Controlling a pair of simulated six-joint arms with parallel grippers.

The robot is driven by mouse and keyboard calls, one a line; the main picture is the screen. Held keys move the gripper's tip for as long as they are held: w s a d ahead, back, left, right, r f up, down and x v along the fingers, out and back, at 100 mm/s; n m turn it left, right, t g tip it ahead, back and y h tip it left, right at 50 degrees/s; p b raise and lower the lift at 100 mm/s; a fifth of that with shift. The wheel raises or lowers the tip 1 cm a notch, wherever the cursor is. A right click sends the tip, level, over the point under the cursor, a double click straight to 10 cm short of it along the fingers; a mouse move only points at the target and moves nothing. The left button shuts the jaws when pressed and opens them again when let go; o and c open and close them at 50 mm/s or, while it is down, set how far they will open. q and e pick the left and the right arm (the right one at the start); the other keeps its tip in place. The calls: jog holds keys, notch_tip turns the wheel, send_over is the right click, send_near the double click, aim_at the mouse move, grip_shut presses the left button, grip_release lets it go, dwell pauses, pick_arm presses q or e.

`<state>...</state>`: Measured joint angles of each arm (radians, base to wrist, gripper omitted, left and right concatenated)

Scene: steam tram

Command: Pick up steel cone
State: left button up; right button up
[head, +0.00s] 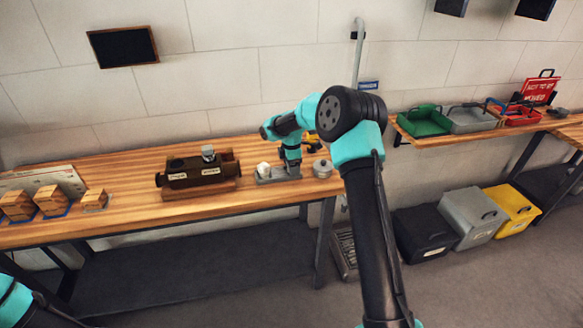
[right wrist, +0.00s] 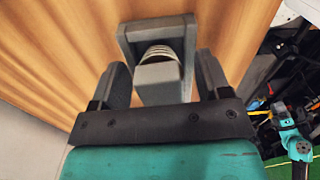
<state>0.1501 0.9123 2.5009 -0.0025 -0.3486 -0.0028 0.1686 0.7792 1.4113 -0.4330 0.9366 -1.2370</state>
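My right gripper (head: 291,172) points down at a grey stand (head: 265,179) near the right end of the wooden bench. In the right wrist view my right gripper (right wrist: 162,85) has its fingers apart, one on each side of a grey block-ended piece (right wrist: 158,82) with a pale ribbed round part (right wrist: 160,54). A grey frame (right wrist: 160,22) surrounds it. I cannot tell whether this piece is the steel cone. A white rounded thing (head: 263,169) sits at the stand's left. A grey round lidded thing (head: 322,168) stands to the right. My left gripper is out of view.
A dark tram body (head: 190,174) with a shiny metal cap (head: 208,153) stands left on the bench. Wooden blocks (head: 52,200) are at the far left. A yellow-black tool (head: 312,142) lies behind my gripper. Coloured trays (head: 424,121) fill the right shelf. Bare bench lies between blocks and tram.

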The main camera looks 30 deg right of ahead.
jog(key=c, duration=1)
jog(key=shift+c, duration=0.2)
jog(key=shift+r, duration=0.15)
jog(key=shift+r, duration=1.5)
jog(key=shift+s+a+r, duration=0.1)
jog(key=shift+s+r, duration=0.05)
jog(key=shift+r, duration=0.1)
jog(key=s+a+r, duration=0.1)
jog(key=s+a, duration=0.7)
jog(key=s, duration=0.5)
jog(key=shift+s, duration=0.2)
jog(key=shift+a+r, duration=0.1)
